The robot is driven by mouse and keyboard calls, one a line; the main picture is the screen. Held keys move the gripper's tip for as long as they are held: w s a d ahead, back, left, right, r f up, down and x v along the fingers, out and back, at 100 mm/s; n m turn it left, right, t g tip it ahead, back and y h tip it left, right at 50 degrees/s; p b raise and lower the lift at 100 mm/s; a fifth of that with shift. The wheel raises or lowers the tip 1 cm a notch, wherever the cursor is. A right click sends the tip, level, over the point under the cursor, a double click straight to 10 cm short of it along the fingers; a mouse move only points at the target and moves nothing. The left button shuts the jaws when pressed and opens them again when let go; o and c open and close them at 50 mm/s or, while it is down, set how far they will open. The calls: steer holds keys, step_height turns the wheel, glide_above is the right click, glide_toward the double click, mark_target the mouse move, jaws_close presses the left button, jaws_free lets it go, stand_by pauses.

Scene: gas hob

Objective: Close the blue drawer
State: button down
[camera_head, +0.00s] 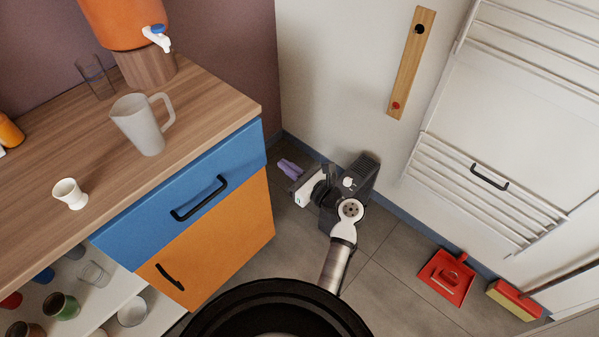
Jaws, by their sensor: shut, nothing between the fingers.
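The blue drawer (150,217) is at the top of the wooden-topped cabinet, just under the counter edge. It has a black bar handle (199,198). Its front sits close to the counter edge and roughly in line with the orange door below; I cannot tell whether a small gap remains. My gripper (284,163) is to the right of the drawer's right end, over the floor near the wall corner. Its purple fingers are together and empty, apart from the drawer in the picture.
An orange door (222,235) is below the drawer. A grey pitcher (143,124) and a white cup (69,193) stand on the counter (205,92). Open shelves at lower left hold several cups.

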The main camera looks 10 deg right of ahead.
mark_target(261, 147)
steer(key=p+x, duration=0.1)
steer(key=x, duration=0.6)
steer(key=shift+p+x, duration=0.5)
steer(key=shift+x, duration=0.55)
steer(key=shift+r, duration=0.3)
steer(key=shift+s, duration=0.1)
